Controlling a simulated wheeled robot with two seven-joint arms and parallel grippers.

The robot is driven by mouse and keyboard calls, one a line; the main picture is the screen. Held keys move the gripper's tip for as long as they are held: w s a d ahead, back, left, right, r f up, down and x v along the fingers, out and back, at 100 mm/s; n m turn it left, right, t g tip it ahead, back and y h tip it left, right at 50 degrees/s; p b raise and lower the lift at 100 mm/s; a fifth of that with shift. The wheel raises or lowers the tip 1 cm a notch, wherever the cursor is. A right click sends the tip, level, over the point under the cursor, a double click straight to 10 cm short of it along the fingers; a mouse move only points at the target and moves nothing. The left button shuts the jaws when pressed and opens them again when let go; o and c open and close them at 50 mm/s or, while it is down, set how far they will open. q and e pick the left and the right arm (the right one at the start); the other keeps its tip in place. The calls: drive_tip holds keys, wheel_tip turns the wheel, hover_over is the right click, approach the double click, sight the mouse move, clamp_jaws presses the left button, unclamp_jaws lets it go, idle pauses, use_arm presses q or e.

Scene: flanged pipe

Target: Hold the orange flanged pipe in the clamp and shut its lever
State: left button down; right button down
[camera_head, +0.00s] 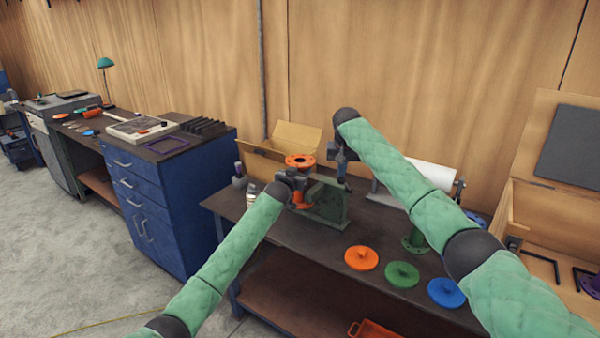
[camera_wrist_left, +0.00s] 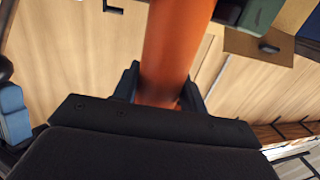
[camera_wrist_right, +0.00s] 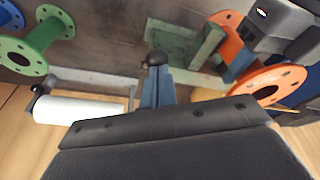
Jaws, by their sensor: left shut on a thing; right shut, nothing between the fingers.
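The orange flanged pipe (camera_head: 300,161) stands upright beside the green clamp (camera_head: 330,206) on the dark bench. My left gripper (camera_head: 297,183) is shut on the pipe's tube below its upper flange; the tube (camera_wrist_left: 172,50) fills the space between the fingers in the left wrist view. The right wrist view shows the pipe's flange (camera_wrist_right: 266,86) and the clamp (camera_wrist_right: 186,46). My right gripper (camera_wrist_right: 157,85) is shut and empty, at a black ball knob (camera_wrist_right: 157,58), apparently the lever's end. Whether they touch, and how the pipe sits in the clamp, I cannot tell.
Orange (camera_head: 361,258), green (camera_head: 402,274) and blue (camera_head: 445,292) discs lie at the bench front. A white roll (camera_head: 425,176) and a green flanged pipe (camera_head: 414,240) stand right of the clamp.

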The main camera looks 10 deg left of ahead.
use_arm(q)
drive_tip(key=shift+r, duration=0.15)
use_arm(e)
drive_tip(key=shift+s+d+f, duration=0.15)
drive_tip(key=shift+f, duration=0.6)
drive_tip(key=shift+w+f, duration=0.35)
drive_tip(key=shift+f, duration=0.25)
use_arm(q)
drive_tip(key=shift+w+d+f, duration=0.1)
drive_tip(key=shift+w+f, duration=0.25)
drive_tip(key=shift+f, duration=0.1)
use_arm(e)
drive_tip(key=shift+s+a+f, duration=0.15)
drive_tip(key=shift+a, duration=0.05)
use_arm(q)
drive_tip(key=shift+r, duration=0.15)
use_arm(e)
drive_tip(key=shift+s+a+f, duration=0.1)
drive_tip(key=shift+s+f, duration=0.15)
drive_tip(key=shift+f, duration=0.6)
drive_tip(key=shift+s+a+f, duration=0.15)
drive_tip(key=shift+s+f, duration=0.15)
drive_tip(key=shift+f, duration=0.5)
drive_tip(key=shift+s+a+f, duration=0.1)
drive_tip(key=shift+s+f, duration=0.15)
drive_tip(key=shift+f, duration=0.6)
drive_tip(key=shift+r, duration=3.05)
